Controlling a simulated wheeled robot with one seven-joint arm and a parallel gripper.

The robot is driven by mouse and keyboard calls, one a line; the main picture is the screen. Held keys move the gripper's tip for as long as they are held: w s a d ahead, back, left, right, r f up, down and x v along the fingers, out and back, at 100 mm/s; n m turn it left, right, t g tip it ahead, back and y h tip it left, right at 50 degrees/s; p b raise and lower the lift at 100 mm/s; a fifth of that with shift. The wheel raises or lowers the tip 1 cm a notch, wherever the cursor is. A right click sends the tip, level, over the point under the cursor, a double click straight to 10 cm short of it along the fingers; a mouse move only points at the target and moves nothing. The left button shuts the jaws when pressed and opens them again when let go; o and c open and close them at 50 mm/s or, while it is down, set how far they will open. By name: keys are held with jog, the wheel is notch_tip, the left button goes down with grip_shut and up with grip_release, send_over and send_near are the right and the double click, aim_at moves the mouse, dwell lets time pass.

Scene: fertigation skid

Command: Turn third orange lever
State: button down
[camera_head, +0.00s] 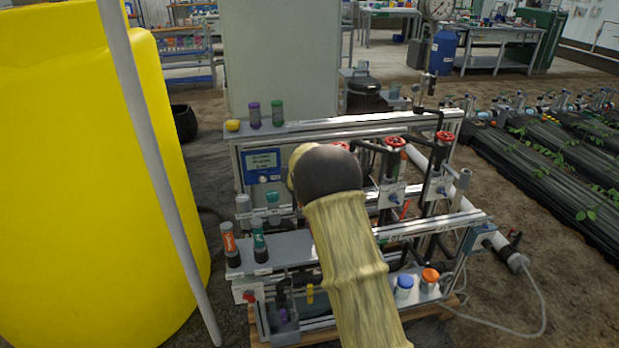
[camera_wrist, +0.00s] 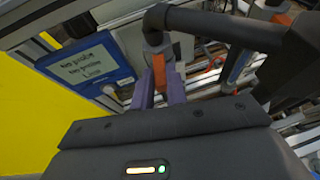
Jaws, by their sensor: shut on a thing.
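In the wrist view, my gripper's two purple fingers (camera_wrist: 159,84) point away from the camera and are closed around an orange lever (camera_wrist: 159,68). The lever stands below a dark pipe elbow (camera_wrist: 156,20) and in front of a grey plate. Its lower end is hidden behind the gripper body. In the head view, my arm covers the gripper and this lever. I cannot tell from these views which lever in the row it is.
A blue sign (camera_wrist: 85,68) is close on the left in the wrist view. A thick dark pipe (camera_wrist: 225,25) crosses just above the fingers. In the head view, red handwheels (camera_head: 394,142) stand right of my arm, bottles (camera_head: 258,240) left, and a yellow tank (camera_head: 90,150) far left.

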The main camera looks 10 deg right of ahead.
jog(key=shift+d, duration=0.25)
jog(key=shift+a, duration=0.1)
jog(key=c, duration=1.4)
grip_release()
jog(key=shift+a, duration=0.15)
jog(key=v, duration=1.7)
jog(key=shift+s+r, duration=0.1)
